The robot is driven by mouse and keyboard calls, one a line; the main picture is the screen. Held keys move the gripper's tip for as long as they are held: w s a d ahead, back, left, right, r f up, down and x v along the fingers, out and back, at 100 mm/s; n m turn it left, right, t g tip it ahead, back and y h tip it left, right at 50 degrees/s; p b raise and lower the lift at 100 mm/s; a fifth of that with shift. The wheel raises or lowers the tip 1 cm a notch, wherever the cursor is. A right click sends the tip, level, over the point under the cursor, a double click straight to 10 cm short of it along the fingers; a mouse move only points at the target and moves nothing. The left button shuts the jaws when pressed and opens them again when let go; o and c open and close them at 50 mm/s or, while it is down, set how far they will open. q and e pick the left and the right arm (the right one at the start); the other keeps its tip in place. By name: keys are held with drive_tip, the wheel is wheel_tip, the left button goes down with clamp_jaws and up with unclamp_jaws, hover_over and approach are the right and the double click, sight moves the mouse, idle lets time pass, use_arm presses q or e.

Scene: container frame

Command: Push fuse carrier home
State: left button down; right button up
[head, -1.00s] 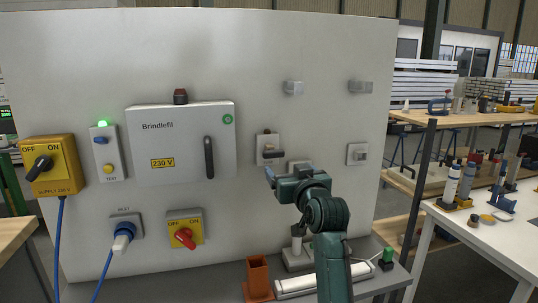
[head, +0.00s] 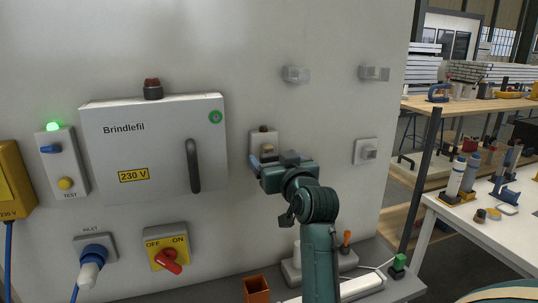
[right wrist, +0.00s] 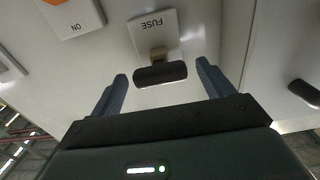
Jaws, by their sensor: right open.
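The fuse carrier (right wrist: 160,75) has a dark, wide handle and a tan neck. It stands out from a pale plate marked FUSE (right wrist: 153,30), upside down in the right wrist view. My right gripper (right wrist: 161,83) is open, its blue fingers on either side of the handle with gaps on both sides. I cannot tell how deep the handle lies between them. In the head view my right gripper (head: 263,163) is in front of the lower part of a pale plate (head: 257,138) on the panel, hiding what is behind it. My left gripper is not in view.
The Brindlefil cabinet (head: 150,150) with its dark handle is left of the gripper. A grey plate with a knob (head: 367,151) is to the right. Below are a red-handled switch (head: 168,255) and a shelf with an orange holder (head: 256,289).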

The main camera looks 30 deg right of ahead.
sight(275, 158)
drive_tip(key=shift+w, duration=0.1)
drive_tip(key=shift+c, duration=0.4)
drive_tip(key=shift+r, duration=0.1)
drive_tip(key=c, duration=1.3)
drive_tip(key=shift+w+d+r, duration=0.1)
drive_tip(key=shift+w+d, duration=0.05)
drive_tip(key=shift+w, duration=0.25)
drive_tip(key=shift+x, duration=1.1)
drive_tip(key=shift+s, duration=0.1)
drive_tip(key=o, duration=1.4)
